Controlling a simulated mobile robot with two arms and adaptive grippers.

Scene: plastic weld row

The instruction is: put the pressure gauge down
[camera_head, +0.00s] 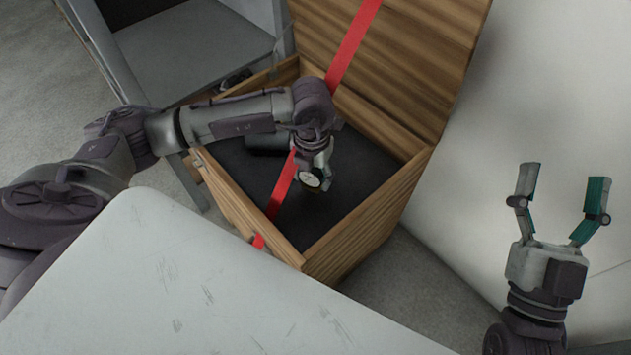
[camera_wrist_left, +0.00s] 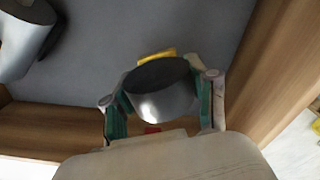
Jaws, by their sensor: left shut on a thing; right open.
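The pressure gauge (camera_head: 311,180) shows a small pale dial in the head view, inside the open wooden box (camera_head: 352,236). My left gripper (camera_head: 318,168) reaches down into the box and is shut on the gauge. In the left wrist view the gauge (camera_wrist_left: 160,104) appears as a grey round body with a dark end, between the two green-padded fingers of the left gripper (camera_wrist_left: 163,106). I cannot tell whether it touches the dark box floor (camera_head: 345,190). My right gripper (camera_head: 562,178) is open and empty at the right, outside the box.
A dark cylindrical thing (camera_head: 268,144) lies in the box, partly hidden by my left arm; a grey one (camera_wrist_left: 22,40) shows at the wrist view's upper left. A red strap (camera_head: 352,42) runs from the raised lid across the box. A pale table (camera_head: 190,285) stands in front.

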